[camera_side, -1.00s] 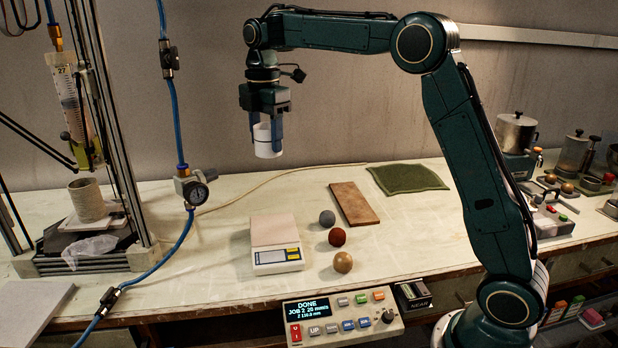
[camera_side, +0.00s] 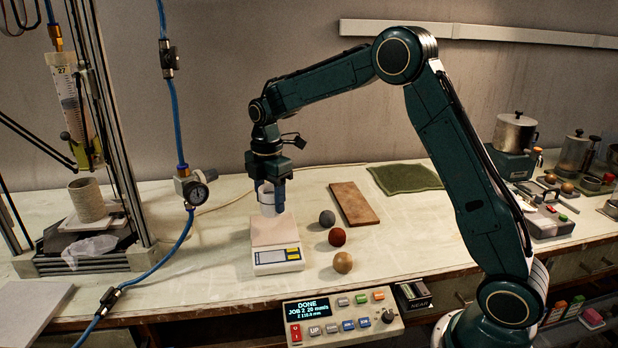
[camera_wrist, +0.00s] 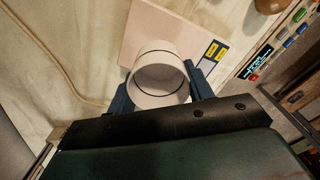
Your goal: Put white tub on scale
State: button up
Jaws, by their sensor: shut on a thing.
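The white tub (camera_side: 269,204) is held upright between the fingers of my gripper (camera_side: 271,196), which is shut on it. It is just above or at the back part of the scale's plate; I cannot tell whether its bottom touches. The scale (camera_side: 276,254) has a pinkish plate and a white front with a dark display and yellow marks. In the wrist view I look into the open tub (camera_wrist: 160,78), with a blue finger of my gripper (camera_wrist: 162,92) on each side. The scale's plate (camera_wrist: 143,32) shows beyond it, partly hidden by the tub.
A grey ball (camera_side: 327,218), a red-brown ball (camera_side: 337,237) and a tan ball (camera_side: 343,262) lie right of the scale. A wooden board (camera_side: 354,204) and green cloth (camera_side: 407,178) lie behind. A blue hose (camera_side: 178,240) and clay printer stand left.

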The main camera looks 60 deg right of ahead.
aim_at(271, 212)
jog(key=shift+f, duration=2.15)
jog(key=shift+f, duration=0.15)
jog(key=o, duration=0.9)
jog(key=shift+o, duration=0.2)
notch_tip(271, 212, up, 12)
jog(key=shift+r, duration=0.2)
jog(key=shift+s, duration=0.1)
